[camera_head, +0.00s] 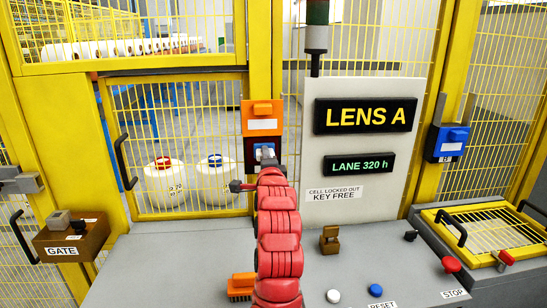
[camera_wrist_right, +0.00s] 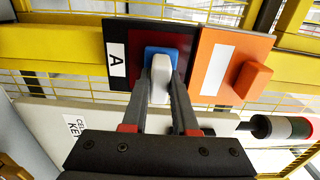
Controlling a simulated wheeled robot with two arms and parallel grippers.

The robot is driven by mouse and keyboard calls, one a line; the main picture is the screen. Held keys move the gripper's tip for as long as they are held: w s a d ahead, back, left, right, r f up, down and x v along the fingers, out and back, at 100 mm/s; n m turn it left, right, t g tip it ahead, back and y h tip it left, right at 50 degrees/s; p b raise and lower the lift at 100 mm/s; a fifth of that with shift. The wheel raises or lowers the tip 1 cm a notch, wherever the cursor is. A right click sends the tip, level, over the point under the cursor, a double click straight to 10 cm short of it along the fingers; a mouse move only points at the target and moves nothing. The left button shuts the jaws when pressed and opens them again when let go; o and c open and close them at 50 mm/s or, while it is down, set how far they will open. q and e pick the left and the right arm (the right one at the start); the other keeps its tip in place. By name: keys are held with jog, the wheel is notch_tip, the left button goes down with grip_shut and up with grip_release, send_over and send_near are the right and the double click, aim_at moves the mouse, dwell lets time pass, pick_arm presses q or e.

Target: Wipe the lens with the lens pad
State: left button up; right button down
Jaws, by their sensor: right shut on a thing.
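The lens is a dark red face (camera_wrist_right: 138,42) in a black frame marked A, on the yellow post; in the head view its dark edge (camera_head: 249,146) shows behind my gripper. My right gripper (camera_wrist_right: 162,88) is shut on the lens pad (camera_wrist_right: 160,72), a white block with a blue pad face. The blue face lies at the lens face and appears to touch it; the contact itself is hidden. In the head view my right gripper (camera_head: 264,163) reaches up to the lens, and its red arm hides part of the post and table. My left gripper is not in view.
An orange unit (camera_head: 262,116) adjoins the lens. The sign (camera_head: 365,115) reads LENS A. A blue unit marked B (camera_head: 447,142) is on the right post. The grey table (camera_head: 190,262) bears an orange brush (camera_head: 241,286), a brown block (camera_head: 329,240) and several buttons. Bobbins (camera_head: 165,185) stand behind the fence.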

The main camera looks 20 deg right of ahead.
jog(key=shift+w+a+b, duration=0.1)
jog(key=shift+w+a, duration=0.1)
jog(key=shift+a, duration=0.5)
jog(key=shift+w+a+b, duration=0.15)
jog(key=shift+w+a, duration=0.05)
jog(key=shift+a, duration=0.5)
jog(key=shift+w+a+b, duration=0.1)
jog(key=shift+w+a, duration=0.1)
jog(key=shift+a, duration=0.5)
jog(key=shift+b+v, duration=0.55)
jog(key=shift+v, duration=2.35)
